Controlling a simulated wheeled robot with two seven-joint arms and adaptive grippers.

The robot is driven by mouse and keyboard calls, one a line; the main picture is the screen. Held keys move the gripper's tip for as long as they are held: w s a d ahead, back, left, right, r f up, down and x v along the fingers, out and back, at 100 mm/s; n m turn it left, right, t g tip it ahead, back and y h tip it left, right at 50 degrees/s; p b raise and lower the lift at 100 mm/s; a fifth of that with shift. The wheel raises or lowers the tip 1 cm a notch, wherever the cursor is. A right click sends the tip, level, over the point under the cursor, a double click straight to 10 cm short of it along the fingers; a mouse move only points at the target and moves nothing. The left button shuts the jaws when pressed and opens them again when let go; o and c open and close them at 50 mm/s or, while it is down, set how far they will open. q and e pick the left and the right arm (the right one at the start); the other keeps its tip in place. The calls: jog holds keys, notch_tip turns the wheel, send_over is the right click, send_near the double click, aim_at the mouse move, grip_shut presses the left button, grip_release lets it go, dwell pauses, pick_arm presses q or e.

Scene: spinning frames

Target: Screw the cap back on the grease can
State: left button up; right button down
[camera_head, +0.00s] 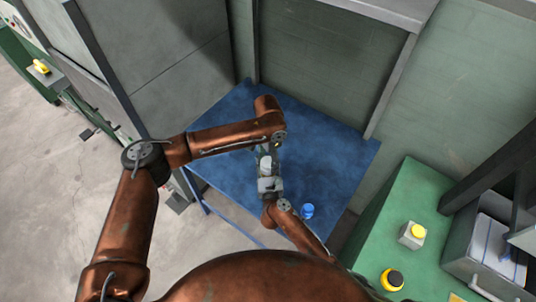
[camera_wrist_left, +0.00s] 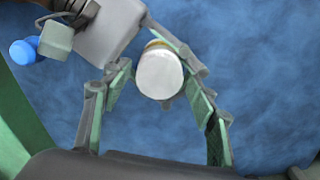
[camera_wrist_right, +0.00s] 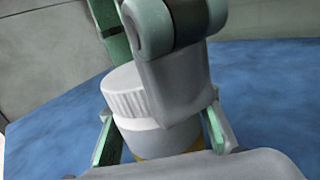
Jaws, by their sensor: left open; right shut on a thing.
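The grease can (camera_wrist_right: 150,139), white with a yellow band low down, is between the green pads of my right gripper (camera_wrist_right: 160,135), which is shut on it above the table. The white ribbed cap (camera_wrist_right: 124,92) sits on top of the can; I cannot tell how tightly. In the left wrist view the cap (camera_wrist_left: 160,74) shows as a round white disc, with a yellowish edge behind it. My left gripper (camera_wrist_left: 163,66) is open, its fingers on either side of the cap. In the head view both grippers meet around the can (camera_head: 266,164), mostly hiding it.
The blue table (camera_head: 330,165) is largely clear. A small blue object (camera_head: 307,211) stands on it, right of my right forearm. Grey-green walls close off the back. A green machine bench (camera_head: 400,215) with yellow buttons is on the right.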

pick_arm(q)
jog(key=shift+f, duration=0.15)
pick_arm(e)
jog(key=shift+r, duration=0.1)
pick_arm(q)
jog(key=c, duration=1.2)
jog(key=o, duration=1.3)
notch_tip(320, 180, up, 12)
jog(key=shift+r, duration=0.1)
pick_arm(e)
jog(key=c, duration=1.2)
grip_release()
